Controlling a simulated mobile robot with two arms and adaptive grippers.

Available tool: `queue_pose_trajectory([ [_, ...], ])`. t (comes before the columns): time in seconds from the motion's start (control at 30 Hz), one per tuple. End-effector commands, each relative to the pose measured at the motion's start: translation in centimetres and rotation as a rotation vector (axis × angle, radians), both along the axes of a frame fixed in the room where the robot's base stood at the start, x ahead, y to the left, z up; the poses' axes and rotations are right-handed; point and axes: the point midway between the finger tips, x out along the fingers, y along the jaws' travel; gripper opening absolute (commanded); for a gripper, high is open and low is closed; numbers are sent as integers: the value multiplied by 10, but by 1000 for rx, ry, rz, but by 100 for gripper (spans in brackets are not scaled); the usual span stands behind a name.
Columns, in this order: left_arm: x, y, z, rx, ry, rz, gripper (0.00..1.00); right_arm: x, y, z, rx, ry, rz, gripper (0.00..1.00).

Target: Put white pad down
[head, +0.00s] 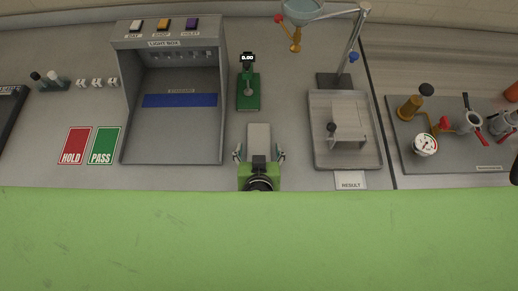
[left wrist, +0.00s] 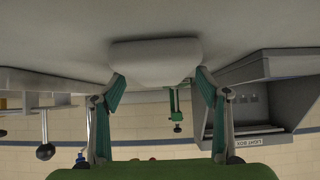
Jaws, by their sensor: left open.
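The white pad (head: 258,136) is a pale, flat block on the grey counter in the middle of the head view. It also shows in the left wrist view (left wrist: 155,62), where it appears to lie against the counter surface. My left gripper (head: 259,154) is open at the near end of the pad. Its two green fingers (left wrist: 161,78) stand apart, with their tips close to the pad's two sides. Whether the tips touch it I cannot tell. My right gripper is not in view.
The green gauge (head: 248,92) stands just behind the pad. The light box (head: 174,148) is to the left, with the red HOLD card (head: 74,146) and green PASS card (head: 103,146). A grey tray (head: 346,161) is to the right, with a RESULT label (head: 350,181) before it.

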Motion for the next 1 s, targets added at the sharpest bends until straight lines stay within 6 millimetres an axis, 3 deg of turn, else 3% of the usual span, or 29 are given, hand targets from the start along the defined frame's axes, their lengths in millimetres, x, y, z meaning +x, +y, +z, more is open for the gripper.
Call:
queue_pose_trajectory([
  [0.17,0,0,0,0,1,0,65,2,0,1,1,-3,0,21],
  [0.3,0,0,0,0,1,0,33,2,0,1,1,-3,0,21],
  [0.67,0,0,3,0,0,0,31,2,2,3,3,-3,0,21],
  [1.0,0,0,48,-2,0,0,31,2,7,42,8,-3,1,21],
])
